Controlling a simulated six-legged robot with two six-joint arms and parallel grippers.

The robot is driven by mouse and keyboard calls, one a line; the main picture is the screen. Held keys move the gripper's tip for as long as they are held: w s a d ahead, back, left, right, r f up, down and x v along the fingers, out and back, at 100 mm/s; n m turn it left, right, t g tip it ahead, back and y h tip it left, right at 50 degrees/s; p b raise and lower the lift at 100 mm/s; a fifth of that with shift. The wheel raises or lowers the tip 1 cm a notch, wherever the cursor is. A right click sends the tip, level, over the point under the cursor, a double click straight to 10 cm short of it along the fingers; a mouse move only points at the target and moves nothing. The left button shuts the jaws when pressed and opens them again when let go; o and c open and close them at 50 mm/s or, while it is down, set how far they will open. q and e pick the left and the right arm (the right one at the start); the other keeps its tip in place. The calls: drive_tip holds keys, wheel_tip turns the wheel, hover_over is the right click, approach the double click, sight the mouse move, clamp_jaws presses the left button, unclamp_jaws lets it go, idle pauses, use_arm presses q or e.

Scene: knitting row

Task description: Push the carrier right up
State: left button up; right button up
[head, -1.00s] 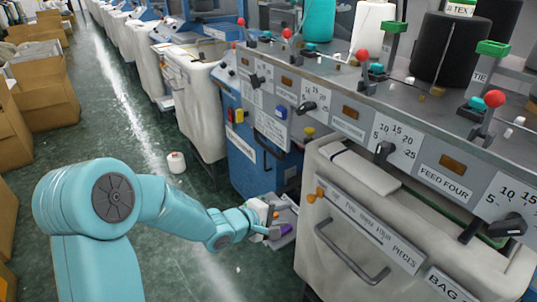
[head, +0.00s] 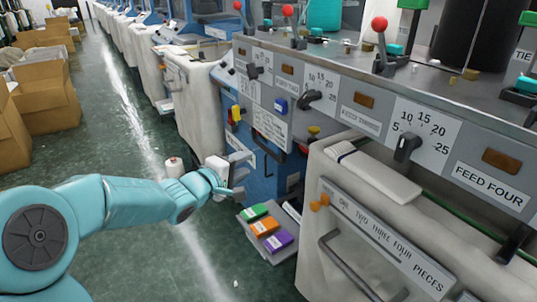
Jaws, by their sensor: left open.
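My left gripper (head: 238,175) is in front of the blue lower panel (head: 258,172) of the knitting machine. Its jaws are open and I see nothing between them. Below and to its right, a small grey tray (head: 262,252) sticks out low beside the machine, bearing a green block (head: 253,212), an orange block (head: 264,227) and a purple block (head: 278,241). The gripper looks apart from the tray. I cannot tell which part is the carrier. My right gripper is not in view.
Dials and red-knobbed levers (head: 379,24) line the machine above. A white cone (head: 173,167) is on the floor behind my wrist. Cardboard boxes (head: 45,95) stand at left, with open green floor between.

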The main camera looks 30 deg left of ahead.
sight(266, 152)
use_arm(q)
drive_tip(key=w, duration=0.4)
drive_tip(key=w+f+b, duration=0.1)
drive_tip(key=w, duration=0.3)
drive_tip(key=w+f, duration=0.1)
drive_tip(key=w, duration=0.3)
drive_tip(key=shift+s, duration=0.1)
clamp_jaws()
